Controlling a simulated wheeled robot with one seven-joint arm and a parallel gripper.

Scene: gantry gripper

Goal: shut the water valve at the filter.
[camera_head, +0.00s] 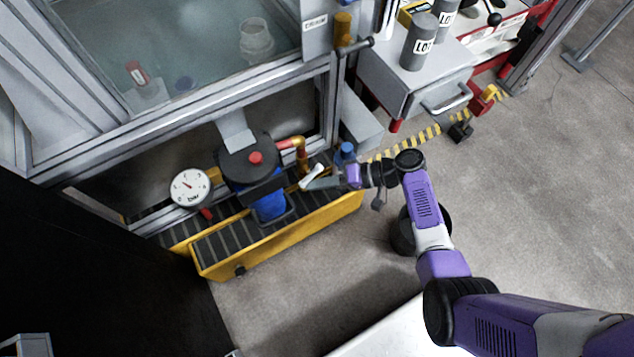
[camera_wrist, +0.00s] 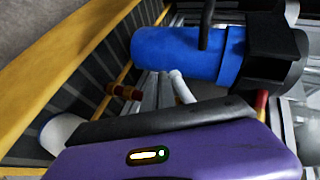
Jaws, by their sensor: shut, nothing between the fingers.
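The filter stands in a yellow-edged tray, with a black head (camera_head: 247,155), a red button on top and a blue bowl (camera_head: 268,206). The blue bowl also fills the upper middle of the wrist view (camera_wrist: 180,52). A brass pipe with an orange-red part (camera_head: 290,143) runs from the filter's right side. A short white piece (camera_head: 312,172) lies below that pipe; I cannot tell whether it is the valve lever. My gripper (camera_head: 312,184) is shut and empty, right of the blue bowl and close to the white piece. Whether they touch is unclear.
A round pressure gauge (camera_head: 190,187) with a red part below it stands left of the filter. The yellow tray rim (camera_head: 290,238) runs in front. A metal frame rises behind. A grey cabinet (camera_head: 415,85) stands at the back right. The floor at right is mostly clear.

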